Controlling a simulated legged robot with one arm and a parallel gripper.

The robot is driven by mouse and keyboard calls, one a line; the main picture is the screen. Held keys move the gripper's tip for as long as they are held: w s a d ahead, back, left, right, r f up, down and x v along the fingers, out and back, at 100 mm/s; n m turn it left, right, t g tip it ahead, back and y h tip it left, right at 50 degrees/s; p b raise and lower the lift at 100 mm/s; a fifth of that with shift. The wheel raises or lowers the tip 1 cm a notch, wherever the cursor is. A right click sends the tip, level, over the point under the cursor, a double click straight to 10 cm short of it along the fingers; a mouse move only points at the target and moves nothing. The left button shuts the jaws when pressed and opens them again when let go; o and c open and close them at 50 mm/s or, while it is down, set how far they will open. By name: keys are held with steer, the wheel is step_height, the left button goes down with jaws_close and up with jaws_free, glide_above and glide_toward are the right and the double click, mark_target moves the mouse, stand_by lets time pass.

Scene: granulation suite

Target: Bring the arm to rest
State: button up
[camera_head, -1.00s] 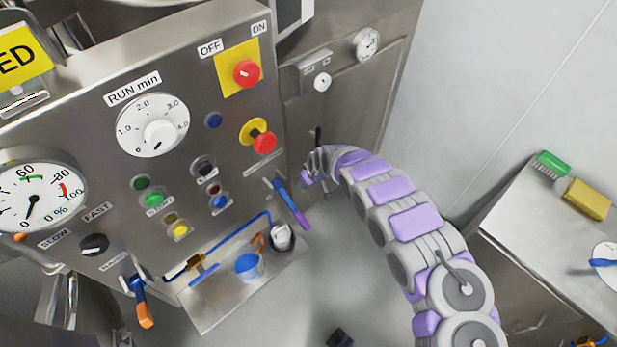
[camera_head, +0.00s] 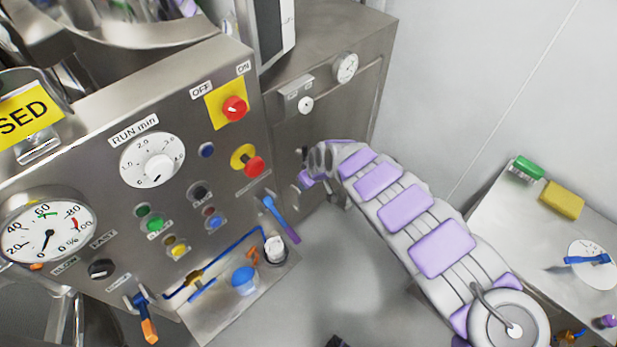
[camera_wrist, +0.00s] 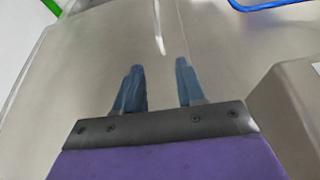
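My purple-and-grey arm (camera_head: 405,207) reaches from the lower right toward the steel cabinet beside the control panel. Its far end is near the cabinet front in the head view, and the gripper fingers there are hard to make out. In the wrist view my gripper (camera_wrist: 158,82) shows two blue-grey fingers standing apart with nothing between them. A plain steel-grey surface lies beyond the fingers.
The control panel (camera_head: 110,200) with dials and buttons fills the left. A steel bench (camera_head: 520,232) at right bears a green brush (camera_head: 526,168) and yellow sponge (camera_head: 562,199). Grey floor lies between.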

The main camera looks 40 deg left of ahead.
steer(key=shift+r, duration=0.35)
steer(key=shift+a, duration=0.2)
steer(key=shift+d, duration=0.3)
